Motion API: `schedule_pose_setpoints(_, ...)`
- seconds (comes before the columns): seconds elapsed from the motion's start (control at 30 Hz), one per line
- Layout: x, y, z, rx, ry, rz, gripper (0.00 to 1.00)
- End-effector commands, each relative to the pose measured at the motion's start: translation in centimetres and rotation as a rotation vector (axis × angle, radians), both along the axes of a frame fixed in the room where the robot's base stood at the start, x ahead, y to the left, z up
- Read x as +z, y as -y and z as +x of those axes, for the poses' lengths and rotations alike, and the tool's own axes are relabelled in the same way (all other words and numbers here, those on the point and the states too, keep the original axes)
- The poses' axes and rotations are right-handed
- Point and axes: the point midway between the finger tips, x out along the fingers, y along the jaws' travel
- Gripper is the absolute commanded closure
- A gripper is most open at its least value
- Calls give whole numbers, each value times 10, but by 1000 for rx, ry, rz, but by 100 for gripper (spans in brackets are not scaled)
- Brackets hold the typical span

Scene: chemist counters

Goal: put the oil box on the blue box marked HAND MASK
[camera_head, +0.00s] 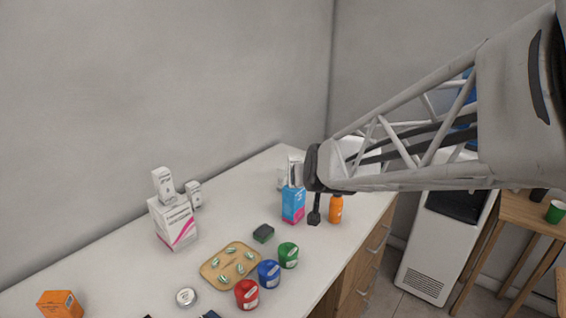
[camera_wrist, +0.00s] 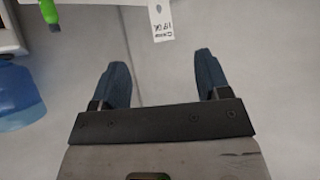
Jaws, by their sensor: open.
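The blue box (camera_head: 293,205), with a pink patch, stands upright near the back right of the counter; its lettering is too small to read. A small white box (camera_head: 295,171) shows directly above it and seems to rest on its top, partly hidden by my gripper. I cannot read whether it is the oil box. My gripper (camera_head: 309,172) is just right of this white box, at its height. In the wrist view, my gripper (camera_wrist: 162,62) has its fingers wide apart with nothing between them. A white printed piece (camera_wrist: 162,20) lies just beyond the fingertips.
White boxes (camera_head: 174,222) stand at left, an orange box (camera_head: 60,304) at front left. A pill tray (camera_head: 207,270) and coloured jars (camera_head: 269,273) fill the middle.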

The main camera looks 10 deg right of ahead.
Motion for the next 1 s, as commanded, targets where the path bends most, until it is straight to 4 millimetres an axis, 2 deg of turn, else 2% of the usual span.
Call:
schedule_pose_setpoints(0.4,-2,22,-176,3,-439,-9,30)
schedule_pose_setpoints(0.6,-8,34,-251,-27,-620,-28,30)
schedule_pose_setpoints(0.7,-10,38,-275,-42,-677,-36,30)
schedule_pose_setpoints(0.8,-11,40,-288,-50,-711,-40,30)
schedule_pose_setpoints(1.0,-12,41,-293,-53,-725,-42,30)
